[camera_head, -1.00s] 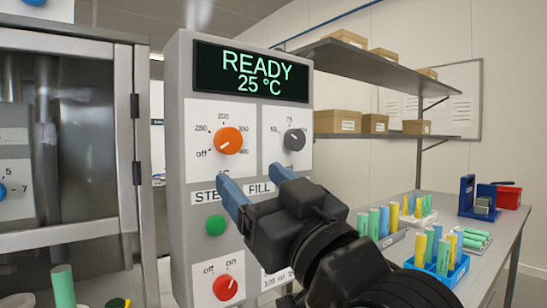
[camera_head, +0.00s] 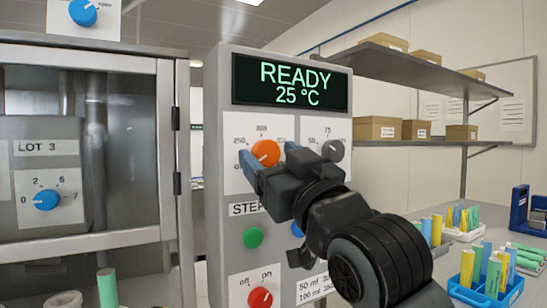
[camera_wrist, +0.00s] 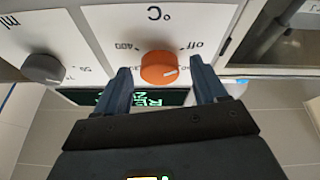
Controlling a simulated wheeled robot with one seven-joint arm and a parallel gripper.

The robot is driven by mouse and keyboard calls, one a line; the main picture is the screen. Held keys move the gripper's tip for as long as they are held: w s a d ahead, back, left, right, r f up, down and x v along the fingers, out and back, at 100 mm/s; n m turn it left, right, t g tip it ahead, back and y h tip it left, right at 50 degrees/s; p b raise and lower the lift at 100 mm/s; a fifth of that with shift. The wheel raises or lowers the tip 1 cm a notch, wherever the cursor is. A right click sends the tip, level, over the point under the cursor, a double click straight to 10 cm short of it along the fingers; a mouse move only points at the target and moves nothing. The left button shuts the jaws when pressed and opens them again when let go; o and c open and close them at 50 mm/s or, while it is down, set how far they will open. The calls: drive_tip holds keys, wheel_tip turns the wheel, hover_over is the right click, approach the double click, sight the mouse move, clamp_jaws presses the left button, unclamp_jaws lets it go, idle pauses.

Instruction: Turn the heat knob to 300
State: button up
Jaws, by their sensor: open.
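The orange heat knob (camera_head: 265,153) sits on a white dial plate of the grey control panel, under a display that reads READY 25 °C. Its pale pointer mark aims to the lower left, near "off". My gripper (camera_head: 268,164) is in front of this knob, with its blue fingers open. In the wrist view the orange knob (camera_wrist: 159,68) shows between and just beyond the two fingertips (camera_wrist: 160,72), with a gap on each side. The numbers 250 and 200 show beside the knob; my gripper hides those on its right in the head view.
A grey knob (camera_head: 333,151) sits right of the heat knob. A green button (camera_head: 252,238) and a red off/on knob (camera_head: 260,299) are below. A steel cabinet (camera_head: 85,150) stands left. The bench at right holds coloured tubes in a blue rack (camera_head: 487,290).

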drive_tip(key=shift+c, duration=0.3)
drive_tip(key=c, duration=1)
